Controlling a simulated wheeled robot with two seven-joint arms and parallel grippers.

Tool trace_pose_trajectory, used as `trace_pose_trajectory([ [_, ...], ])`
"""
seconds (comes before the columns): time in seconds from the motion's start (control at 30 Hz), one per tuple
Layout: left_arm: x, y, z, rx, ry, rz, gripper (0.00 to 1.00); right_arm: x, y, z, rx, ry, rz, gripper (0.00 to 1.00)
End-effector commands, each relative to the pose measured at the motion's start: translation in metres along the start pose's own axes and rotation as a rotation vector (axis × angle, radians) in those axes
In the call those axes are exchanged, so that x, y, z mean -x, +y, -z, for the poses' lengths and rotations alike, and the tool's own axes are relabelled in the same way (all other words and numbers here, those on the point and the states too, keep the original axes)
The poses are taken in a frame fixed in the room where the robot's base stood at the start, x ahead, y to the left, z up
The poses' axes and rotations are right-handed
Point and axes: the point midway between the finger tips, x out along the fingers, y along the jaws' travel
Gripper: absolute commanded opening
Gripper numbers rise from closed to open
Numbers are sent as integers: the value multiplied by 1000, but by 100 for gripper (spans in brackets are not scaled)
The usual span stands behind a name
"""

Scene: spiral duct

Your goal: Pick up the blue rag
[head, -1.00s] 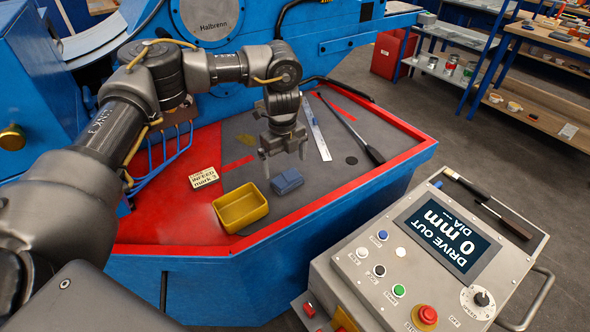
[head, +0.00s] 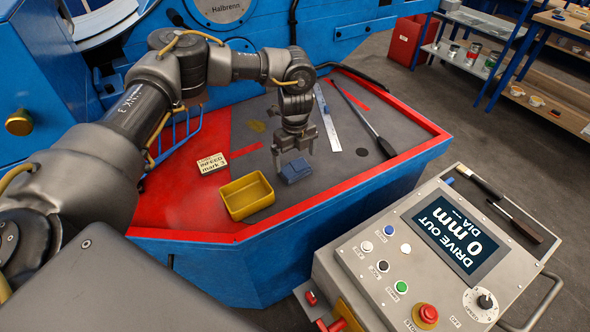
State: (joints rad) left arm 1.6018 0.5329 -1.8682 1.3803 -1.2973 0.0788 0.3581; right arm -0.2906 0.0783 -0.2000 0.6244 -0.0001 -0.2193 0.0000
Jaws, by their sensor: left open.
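The blue rag (head: 295,171) is a small folded dark blue bundle on the grey part of the machine's table, just right of the yellow tray. My left gripper (head: 294,160) points down over it from behind, with its two fingers apart and nothing seen between them. The fingertips are close to the rag's far side; I cannot tell whether they touch it. My right gripper is not in view.
A yellow tray (head: 247,196) stands left of the rag, with an "INFEED mark 3" block (head: 212,163) behind it. A steel ruler (head: 326,118) and a long dark-handled tool (head: 365,123) lie to the right. A control panel (head: 395,250) stands at front right.

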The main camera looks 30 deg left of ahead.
Motion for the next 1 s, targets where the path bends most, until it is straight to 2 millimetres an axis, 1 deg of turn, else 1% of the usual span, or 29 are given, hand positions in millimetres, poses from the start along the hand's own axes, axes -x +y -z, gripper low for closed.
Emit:
trace_pose_trajectory([
  [0.17,-23,-1,-1,-1,-1,-6,100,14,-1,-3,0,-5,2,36],
  [0.3,-42,-1,-1,-1,0,-4,100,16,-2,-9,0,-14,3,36],
  [0.4,-48,-2,-2,-1,-1,-3,100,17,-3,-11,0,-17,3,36],
  [0.6,-49,-2,-2,-1,-1,-2,100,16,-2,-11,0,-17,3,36],
  [0.63,-49,-2,-2,-1,-1,-2,99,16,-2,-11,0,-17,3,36],
  [0.67,-49,-2,-2,-1,-1,-2,95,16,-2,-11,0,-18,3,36],
  [0.9,-49,-2,-2,-1,-1,-2,63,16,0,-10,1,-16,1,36],
  [1.0,-49,-2,-2,-1,-1,-2,63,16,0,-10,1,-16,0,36],
])
